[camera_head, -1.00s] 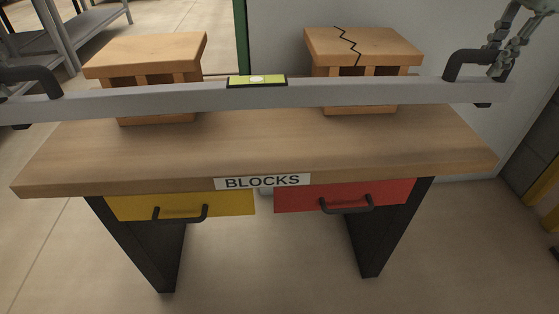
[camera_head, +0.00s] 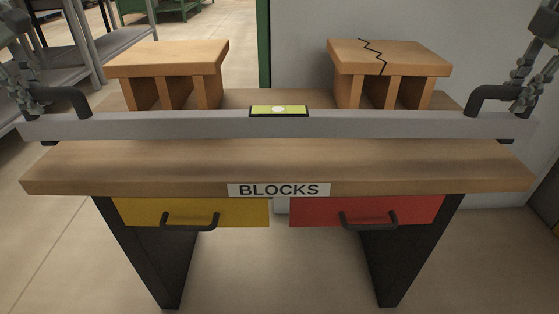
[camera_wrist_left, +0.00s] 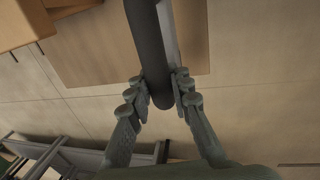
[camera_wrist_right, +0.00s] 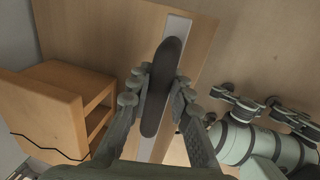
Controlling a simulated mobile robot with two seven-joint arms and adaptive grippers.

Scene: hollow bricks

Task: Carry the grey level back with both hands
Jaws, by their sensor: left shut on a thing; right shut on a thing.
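The long grey level (camera_head: 190,125) spans the head view in front of two hollow bricks, with a yellow-green vial (camera_head: 279,111) at its middle. It has a black handle near each end. My left gripper (camera_head: 30,103) is shut on the left black handle (camera_head: 68,98); in the left wrist view its fingers (camera_wrist_left: 161,92) clasp the dark bar. My right gripper (camera_head: 520,103) is shut on the right black handle (camera_head: 490,97); in the right wrist view its fingers (camera_wrist_right: 160,88) clasp it. The level looks nearly horizontal in the head view.
A plain hollow brick (camera_head: 170,58) stands on the left of the wooden table (camera_head: 280,165), and a cracked one (camera_head: 390,56) on the right. A "BLOCKS" label (camera_head: 279,190), a yellow drawer (camera_head: 140,213) and a red drawer (camera_head: 420,210) are at the front. Grey shelving (camera_head: 130,42) stands behind left.

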